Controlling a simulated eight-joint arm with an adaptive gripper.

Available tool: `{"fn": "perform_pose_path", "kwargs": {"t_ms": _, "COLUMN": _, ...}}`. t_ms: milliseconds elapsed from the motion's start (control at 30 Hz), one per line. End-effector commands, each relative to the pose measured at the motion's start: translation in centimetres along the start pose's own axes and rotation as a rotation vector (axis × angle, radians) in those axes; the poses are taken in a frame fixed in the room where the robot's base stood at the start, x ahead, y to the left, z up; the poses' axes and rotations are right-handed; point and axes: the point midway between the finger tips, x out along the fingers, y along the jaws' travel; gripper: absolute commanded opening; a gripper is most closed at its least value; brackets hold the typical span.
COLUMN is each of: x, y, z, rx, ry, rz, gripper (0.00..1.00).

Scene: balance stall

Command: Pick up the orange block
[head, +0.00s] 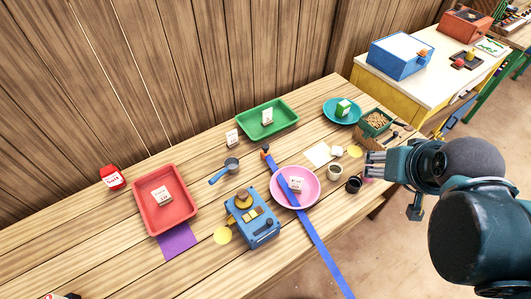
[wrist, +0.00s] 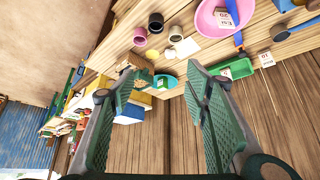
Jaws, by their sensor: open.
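I cannot clearly make out an orange block in either view. A small orange piece (head: 423,53) shows at the right edge of the blue box on the far yellow cabinet; I cannot tell whether it is a block or a knob. Another small orange-brown piece (head: 265,148) is at the upper end of the blue strip on the wooden table. My gripper (head: 370,164) is open and empty at the table's right edge, beside the dark cup and apart from both pieces. In the wrist view my gripper (wrist: 161,82) shows its two green fingers spread, with nothing between them.
The wooden table (head: 90,240) holds a red tray (head: 140,198), a green tray (head: 250,127), a pink plate (head: 312,177), a blue scale (head: 264,234), a teal plate (head: 330,115) and cups near my gripper. A plank wall (head: 180,70) stands behind. The table's left front is fairly clear.

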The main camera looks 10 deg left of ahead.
Motion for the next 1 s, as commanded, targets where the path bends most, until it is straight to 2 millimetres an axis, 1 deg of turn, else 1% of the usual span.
{"fn": "perform_pose_path", "kwargs": {"t_ms": 267, "x": 0.8, "y": -1.1, "z": -1.7, "rx": -0.077, "ry": -0.032, "rz": -0.016, "gripper": 0.46}}
{"fn": "perform_pose_path", "kwargs": {"t_ms": 467, "x": 1.9, "y": -2.6, "z": -3.5, "rx": -0.174, "ry": -0.069, "rz": -0.037, "gripper": 0.46}}
{"fn": "perform_pose_path", "kwargs": {"t_ms": 767, "x": 4.2, "y": -5.2, "z": -6.1, "rx": -0.328, "ry": -0.127, "rz": -0.073, "gripper": 0.46}}
{"fn": "perform_pose_path", "kwargs": {"t_ms": 1000, "x": 6.3, "y": -7.5, "z": -8.0, "rx": -0.45, "ry": -0.17, "rz": -0.105, "gripper": 0.46}}
